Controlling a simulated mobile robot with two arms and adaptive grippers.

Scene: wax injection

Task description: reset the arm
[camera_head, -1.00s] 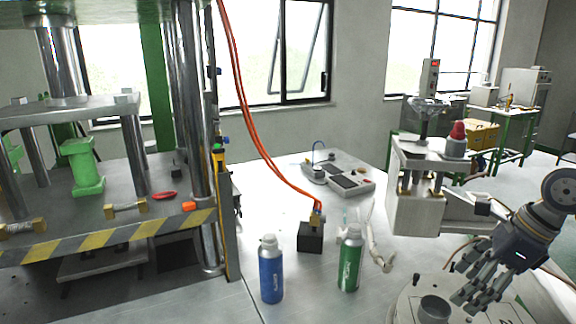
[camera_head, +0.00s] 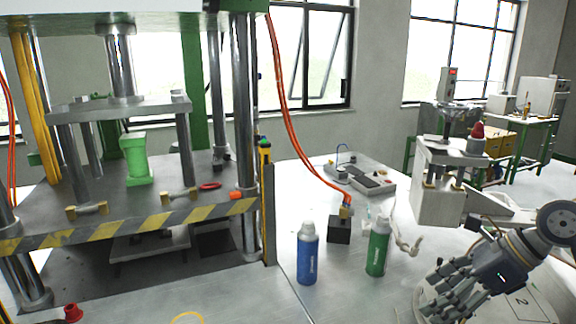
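My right gripper (camera_head: 450,287) is at the lower right of the head view, at the end of my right arm (camera_head: 562,222). Its grey fingers are spread and point down to the left, with nothing seen between them. It is in front of the round light base of the machine on the right and covers part of it. It is to the right of the green bottle (camera_head: 378,247) and apart from it. My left arm and gripper do not show.
A blue bottle (camera_head: 307,255) stands upright left of the green one on the table. A black block (camera_head: 340,229) and a control box (camera_head: 362,178) are behind them. A large press with a striped edge (camera_head: 130,229) fills the left. A white machine head (camera_head: 437,190) rises behind my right gripper.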

